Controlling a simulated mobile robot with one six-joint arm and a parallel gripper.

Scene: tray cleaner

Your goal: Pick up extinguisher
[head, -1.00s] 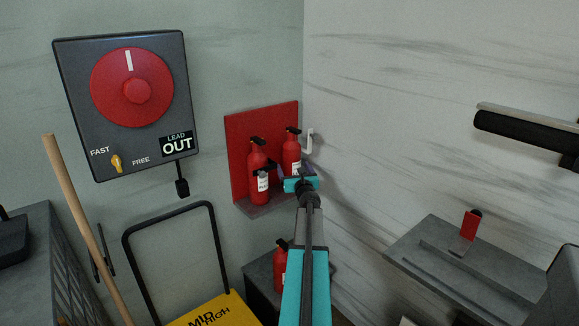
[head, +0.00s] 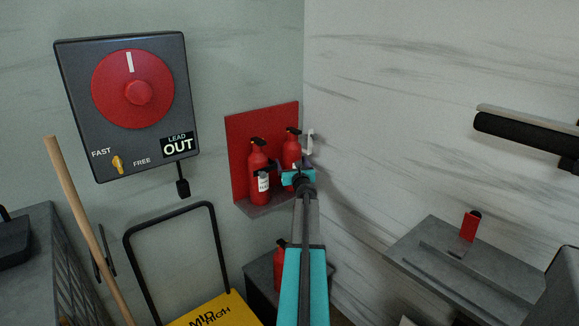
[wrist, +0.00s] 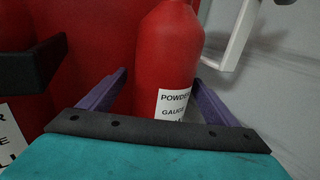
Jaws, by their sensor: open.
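Two red extinguishers stand on a red-backed wall shelf in the head view, the left one (head: 258,170) and the right one (head: 291,149). My gripper (head: 292,170) is at the right extinguisher, hiding its lower part. In the wrist view, the right extinguisher (wrist: 169,55), with a white "POWDER GAUGE" label, stands between the two purple fingers of my open gripper (wrist: 160,95). A gap shows on either side of it. Its top is out of the wrist view. A third red extinguisher (head: 279,262) stands lower down, partly behind my arm.
The red shelf panel (head: 240,150) is close behind the extinguishers. A white wall handle (head: 309,142) is just to the right. A yellow cart (head: 205,312) with a black handle, a wooden pole (head: 85,225) and a grey bench (head: 470,265) stand around.

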